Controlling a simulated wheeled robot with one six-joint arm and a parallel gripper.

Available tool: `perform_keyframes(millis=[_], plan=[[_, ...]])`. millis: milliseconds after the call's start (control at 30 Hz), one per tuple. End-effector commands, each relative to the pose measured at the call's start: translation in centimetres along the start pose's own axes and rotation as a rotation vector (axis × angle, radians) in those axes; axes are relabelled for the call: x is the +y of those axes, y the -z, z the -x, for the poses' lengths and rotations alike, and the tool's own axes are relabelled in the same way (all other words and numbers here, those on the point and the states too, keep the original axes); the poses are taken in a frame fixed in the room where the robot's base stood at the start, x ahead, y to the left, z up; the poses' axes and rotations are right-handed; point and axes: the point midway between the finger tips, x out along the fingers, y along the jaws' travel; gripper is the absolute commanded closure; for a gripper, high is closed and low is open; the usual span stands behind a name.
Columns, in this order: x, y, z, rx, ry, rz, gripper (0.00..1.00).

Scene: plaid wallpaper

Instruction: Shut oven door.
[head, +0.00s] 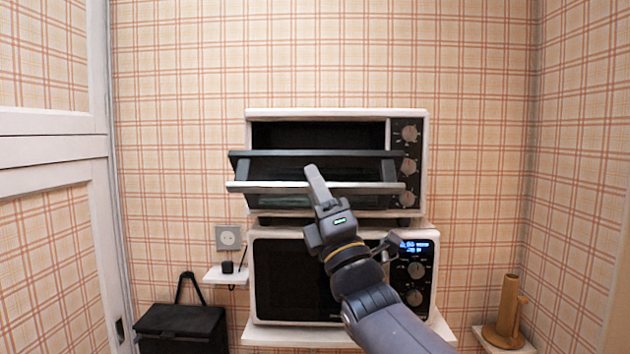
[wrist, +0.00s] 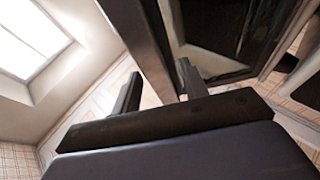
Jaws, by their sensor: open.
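The white toaster oven (head: 336,113) stands on top of a microwave. Its dark glass door (head: 290,171) is partly open, tilted out toward me, with a dark gap above it. A light handle bar (head: 262,187) runs across the front of the door. My gripper (head: 316,180) is in front of the door, overlapping the handle in the head view; I cannot tell whether it touches. A dark door-like panel (wrist: 215,45) fills the upper middle there.
The microwave (head: 290,280) sits on a white shelf (head: 300,336) below. Beside it are a wall socket (head: 229,238), a small shelf (head: 226,275) and a black bin (head: 181,325). A wooden holder (head: 507,310) stands at right. Space above the oven is clear.

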Motion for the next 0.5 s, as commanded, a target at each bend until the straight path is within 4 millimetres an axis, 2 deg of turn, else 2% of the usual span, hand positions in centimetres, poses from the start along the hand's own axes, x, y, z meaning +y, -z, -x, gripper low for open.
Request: perform_keyframes(millis=[367, 500], plan=[[0.00, 0.01, -0.54, 0.000, 0.000, 0.000, 0.59], [0.00, 0.01, -0.53, 0.000, 0.000, 0.000, 0.70]])
